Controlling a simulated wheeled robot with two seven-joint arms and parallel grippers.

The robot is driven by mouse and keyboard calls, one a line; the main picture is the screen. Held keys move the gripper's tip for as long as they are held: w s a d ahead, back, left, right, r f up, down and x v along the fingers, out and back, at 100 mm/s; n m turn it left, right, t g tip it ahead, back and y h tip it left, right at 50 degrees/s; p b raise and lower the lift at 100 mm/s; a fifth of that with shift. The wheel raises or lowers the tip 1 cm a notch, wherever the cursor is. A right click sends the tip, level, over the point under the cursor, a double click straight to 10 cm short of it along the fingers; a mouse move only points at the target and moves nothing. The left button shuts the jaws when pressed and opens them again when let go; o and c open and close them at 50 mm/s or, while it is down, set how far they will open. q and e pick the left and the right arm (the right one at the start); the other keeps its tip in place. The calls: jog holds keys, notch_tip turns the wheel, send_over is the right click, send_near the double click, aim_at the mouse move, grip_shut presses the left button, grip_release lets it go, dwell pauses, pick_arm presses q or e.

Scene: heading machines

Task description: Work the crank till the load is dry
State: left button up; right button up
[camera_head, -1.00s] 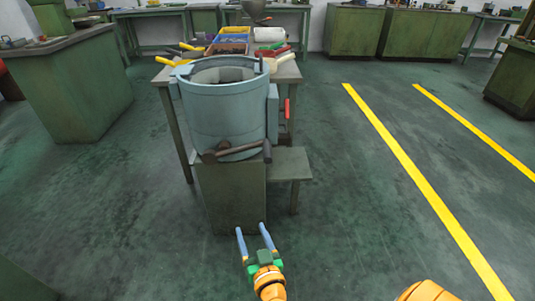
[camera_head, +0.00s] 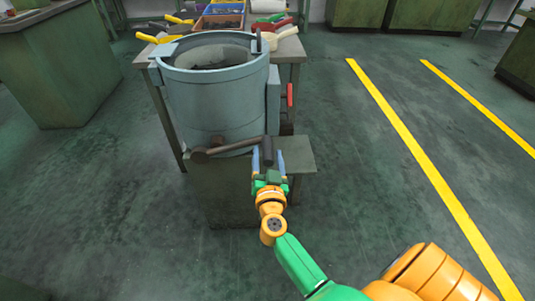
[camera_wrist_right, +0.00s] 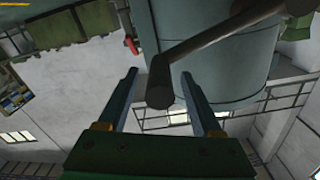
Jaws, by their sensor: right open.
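The blue-grey drum (camera_head: 215,100) stands upright in the head view, its open top facing up and its inside dark. The crank arm (camera_head: 228,147) lies across the drum's lower front, from a round hub (camera_head: 199,155) at the left to a dark handle (camera_head: 267,150) at the right. My right gripper (camera_head: 268,156) is open just in front of the handle. In the right wrist view the handle's end (camera_wrist_right: 159,93) shows between the two open fingers, with a gap on each side. My left gripper is not in view.
A table (camera_head: 144,57) behind the drum bears bins and tools, with a blue bin (camera_head: 222,8) among them. A red lever (camera_head: 290,95) sticks out at the drum's right. A low grey-green shelf (camera_head: 303,153) is below it. The floor to the right, with yellow lines (camera_head: 410,145), is clear.

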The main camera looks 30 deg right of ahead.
jog(key=shift+w+d, duration=0.25)
jog(key=shift+w, duration=0.2)
grip_shut()
jog(key=shift+r, duration=0.1)
dwell(1.0)
